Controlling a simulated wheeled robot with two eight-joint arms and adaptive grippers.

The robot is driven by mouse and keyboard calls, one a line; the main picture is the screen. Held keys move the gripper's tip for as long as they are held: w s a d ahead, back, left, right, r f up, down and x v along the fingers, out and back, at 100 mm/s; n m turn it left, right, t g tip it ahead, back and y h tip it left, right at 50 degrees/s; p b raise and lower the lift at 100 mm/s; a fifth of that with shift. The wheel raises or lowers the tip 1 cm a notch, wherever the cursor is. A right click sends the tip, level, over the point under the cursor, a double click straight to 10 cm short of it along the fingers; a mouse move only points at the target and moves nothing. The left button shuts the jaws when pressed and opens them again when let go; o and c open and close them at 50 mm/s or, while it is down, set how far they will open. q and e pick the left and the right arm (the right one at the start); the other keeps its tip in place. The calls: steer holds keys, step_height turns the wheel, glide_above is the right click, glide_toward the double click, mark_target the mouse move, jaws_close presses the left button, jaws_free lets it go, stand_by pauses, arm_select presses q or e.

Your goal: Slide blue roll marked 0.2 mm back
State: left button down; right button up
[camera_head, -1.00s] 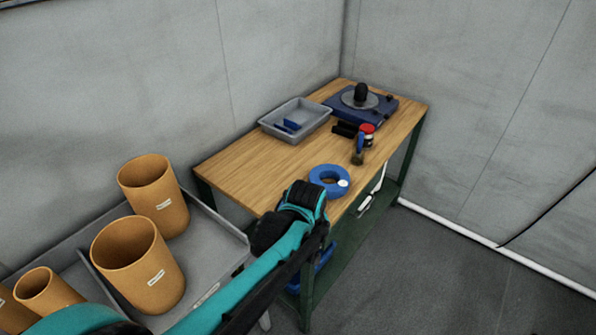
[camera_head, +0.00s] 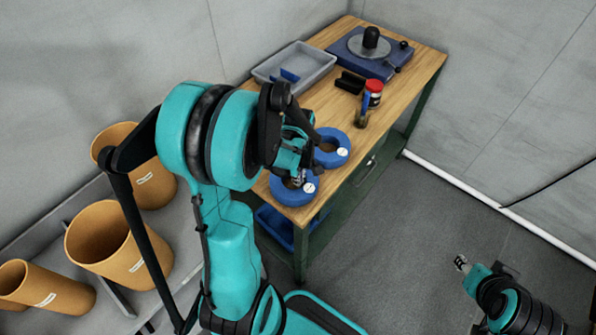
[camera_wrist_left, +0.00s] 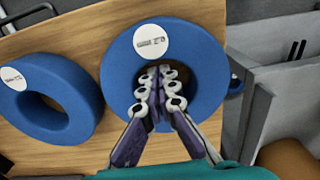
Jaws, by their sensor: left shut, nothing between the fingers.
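Two blue rolls with white labels lie flat on the wooden table; the print is too small to read, so I cannot tell which is marked 0.2 mm. The near roll (camera_head: 285,199) is at the table's near end, the far roll (camera_head: 340,137) just beyond it. My left gripper (camera_head: 298,180) is shut and empty at the near roll. In the left wrist view its fingertips (camera_wrist_left: 155,80) point into the hole of this roll (camera_wrist_left: 205,50); their depth is unclear. The other roll (camera_wrist_left: 75,85) lies to the left. My right gripper (camera_head: 461,263) is small, over the floor.
Farther back on the table (camera_head: 413,75) are a red-lidded jar (camera_head: 374,93), a small blue-handled tool (camera_head: 363,111), a black block (camera_head: 350,82), a grey tray (camera_head: 318,65) and a blue turntable device (camera_head: 385,57). Orange containers (camera_head: 110,240) stand at the left.

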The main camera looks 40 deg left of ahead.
mark_target(289, 182)
arm_select(q)
step_height(289, 182, down, 2)
steer(key=shift+f+b, duration=0.25)
steer(key=shift+b, duration=0.05)
steer(key=a, duration=0.3)
steer(key=shift+w, duration=0.1)
steer(key=shift+a, duration=0.45)
steer(key=a, duration=0.9)
steer(key=w+a+b, duration=0.1)
steer(key=a, duration=0.8)
steer(key=w+a, duration=0.1)
steer(key=a, duration=0.8)
steer(key=shift+w+a, duration=0.1)
steer(key=shift+a, duration=0.2)
steer(key=shift+d, duration=0.1)
